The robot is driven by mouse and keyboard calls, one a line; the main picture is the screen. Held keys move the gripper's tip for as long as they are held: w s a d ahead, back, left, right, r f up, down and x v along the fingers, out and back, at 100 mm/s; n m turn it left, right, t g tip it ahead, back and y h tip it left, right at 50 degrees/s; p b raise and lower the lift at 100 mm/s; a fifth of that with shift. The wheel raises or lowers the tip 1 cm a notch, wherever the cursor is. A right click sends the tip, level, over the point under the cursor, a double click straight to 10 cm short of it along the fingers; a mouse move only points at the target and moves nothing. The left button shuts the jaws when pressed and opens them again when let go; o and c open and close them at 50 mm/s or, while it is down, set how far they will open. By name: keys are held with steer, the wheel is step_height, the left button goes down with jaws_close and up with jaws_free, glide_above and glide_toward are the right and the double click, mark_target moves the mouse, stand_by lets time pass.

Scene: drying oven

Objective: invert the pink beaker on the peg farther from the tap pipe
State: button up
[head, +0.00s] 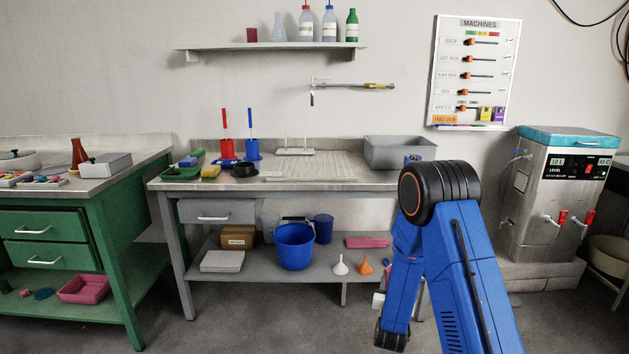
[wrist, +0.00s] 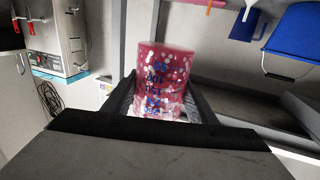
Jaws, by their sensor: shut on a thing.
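The pink beaker (wrist: 163,75), speckled white with blue markings, is clasped between the two dark fingers of my gripper (wrist: 160,102) in the wrist view. Its lower part is hidden by the gripper. In the head view the beaker and fingers are hidden behind or below my blue arm. A white stand with two thin upright pegs is on the grey bench. The left peg (head: 287,143) is farther from the tap pipe (head: 345,85) on the wall; the right peg (head: 306,143) is nearer. Both pegs look bare.
A ribbed drainboard (head: 310,166) lies before the pegs. A shelf (head: 270,47) with bottles hangs above. A blue bucket (head: 294,246) stands on the lower shelf.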

steer(key=w+d+r, duration=0.1)
steer(key=w+r, duration=0.2)
steer(key=r, duration=0.9)
steer(key=shift+w, duration=0.25)
steer(key=m, duration=3.6)
